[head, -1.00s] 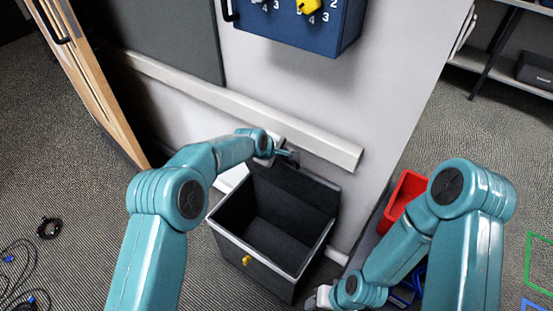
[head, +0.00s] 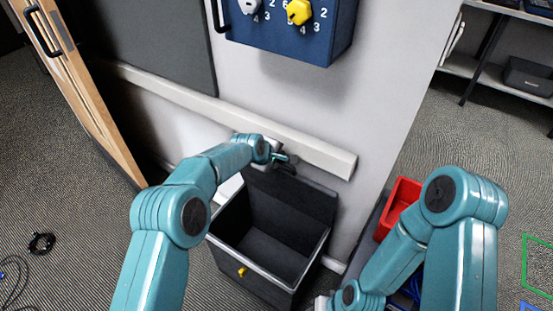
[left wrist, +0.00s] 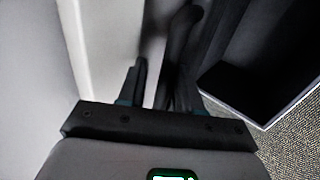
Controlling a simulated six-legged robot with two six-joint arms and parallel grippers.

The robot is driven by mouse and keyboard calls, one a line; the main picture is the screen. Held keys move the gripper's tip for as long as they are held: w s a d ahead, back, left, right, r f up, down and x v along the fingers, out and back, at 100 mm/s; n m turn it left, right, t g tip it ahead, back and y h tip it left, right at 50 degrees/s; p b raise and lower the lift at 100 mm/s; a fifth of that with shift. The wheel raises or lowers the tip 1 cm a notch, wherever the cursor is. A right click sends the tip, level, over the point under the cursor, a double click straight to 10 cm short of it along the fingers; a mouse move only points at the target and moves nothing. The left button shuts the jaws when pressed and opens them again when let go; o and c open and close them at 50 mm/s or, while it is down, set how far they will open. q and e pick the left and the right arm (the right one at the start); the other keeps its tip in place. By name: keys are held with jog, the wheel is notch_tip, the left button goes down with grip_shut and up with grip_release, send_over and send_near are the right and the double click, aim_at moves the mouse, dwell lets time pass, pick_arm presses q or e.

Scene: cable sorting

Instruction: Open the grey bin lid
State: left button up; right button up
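The grey bin (head: 228,258) stands on the floor against the wall, open at the top, with a yellow knob (head: 241,271) on its front. Its dark lid (head: 305,194) is raised at the back, leaning towards the wall. My left gripper (head: 287,162) is at the lid's upper edge, just below the white rail. My right gripper's fingers are out of view below the head picture.
A white rail (head: 230,113) runs along the wall above the bin. A blue box with knobs (head: 285,38) hangs higher up. A red bin (head: 401,203) stands to the right, near my right arm. A black cable coil (head: 41,243) lies on the carpet at left.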

pick_arm(q)
jog(key=shift+s+f, duration=0.2)
jog(key=shift+f, duration=0.15)
jog(key=v, duration=1.6)
jog(key=shift+r, duration=0.45)
